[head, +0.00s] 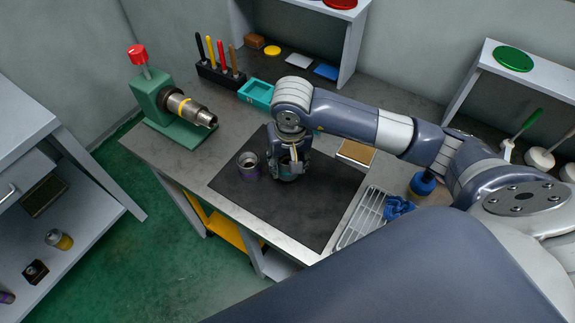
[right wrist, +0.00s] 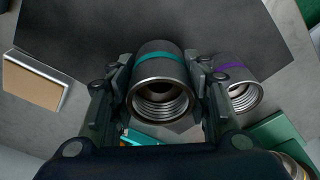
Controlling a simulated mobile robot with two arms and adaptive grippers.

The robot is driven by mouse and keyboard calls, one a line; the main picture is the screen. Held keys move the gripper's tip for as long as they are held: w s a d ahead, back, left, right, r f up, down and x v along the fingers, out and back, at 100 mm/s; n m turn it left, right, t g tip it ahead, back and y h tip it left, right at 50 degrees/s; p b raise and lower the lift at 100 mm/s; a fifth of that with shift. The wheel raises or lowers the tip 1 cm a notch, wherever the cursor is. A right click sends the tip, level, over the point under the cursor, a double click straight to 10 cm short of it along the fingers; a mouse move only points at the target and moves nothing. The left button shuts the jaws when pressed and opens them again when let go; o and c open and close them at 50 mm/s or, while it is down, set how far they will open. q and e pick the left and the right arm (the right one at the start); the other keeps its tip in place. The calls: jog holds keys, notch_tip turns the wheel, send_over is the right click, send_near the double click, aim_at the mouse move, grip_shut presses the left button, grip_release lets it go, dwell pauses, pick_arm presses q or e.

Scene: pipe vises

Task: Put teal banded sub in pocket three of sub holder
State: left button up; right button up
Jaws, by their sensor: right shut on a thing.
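The teal banded sub (right wrist: 160,80) is a grey metal ring with a threaded bore and a teal band, in the right wrist view. My right gripper (right wrist: 163,84) is shut on it, one finger on each side. In the head view my right gripper (head: 288,168) is low over the dark mat and mostly hides the sub. I cannot tell whether the sub touches the mat. A purple banded sub (head: 249,165) stands on the mat just left of the gripper; it also shows in the right wrist view (right wrist: 238,80). I cannot clearly identify the sub holder. My left gripper is not in view.
A green vise (head: 160,105) holding a yellow-banded pipe (head: 190,108) stands at the bench's left. Behind are a black tool block (head: 220,76) and a teal tray (head: 257,94). A wire rack (head: 361,216) lies at right. The dark mat's front (head: 285,218) is clear.

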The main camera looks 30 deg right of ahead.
aim_at(287, 171)
notch_tip(287, 171, down, 3)
jog(key=shift+r+p, duration=0.1)
jog(key=shift+p, duration=0.65)
jog(key=shift+f, duration=0.3)
jog(key=shift+f, duration=0.2)
jog(key=o, duration=1.3)
